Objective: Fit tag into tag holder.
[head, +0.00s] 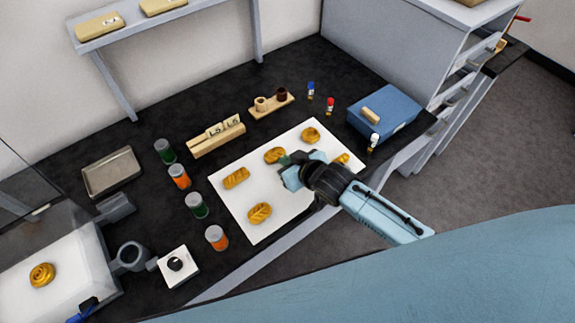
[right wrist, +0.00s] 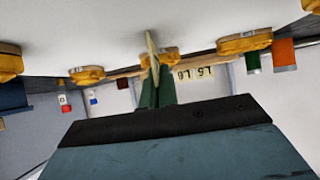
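The wooden tag holder (head: 217,142) stands on the dark counter behind the white board, with two pale lettered tags (head: 214,130) upright in it on its right part. The lettered tags also show upside down in the right wrist view (right wrist: 194,73). My right gripper (head: 284,165) is over the white board, in front of and to the right of the holder. In the right wrist view its green fingers (right wrist: 157,92) are close together on a thin pale tag (right wrist: 152,50), seen edge-on. This held tag is not clear in the head view. My left gripper is not in view.
Several pastries lie on the white board (head: 238,207) beneath my right gripper. Several jars (head: 180,176) stand left of it. A wooden stand (head: 271,106) with two small round pieces is right of the holder. A blue box (head: 383,111) stands at the right; a metal tray (head: 111,173) lies left.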

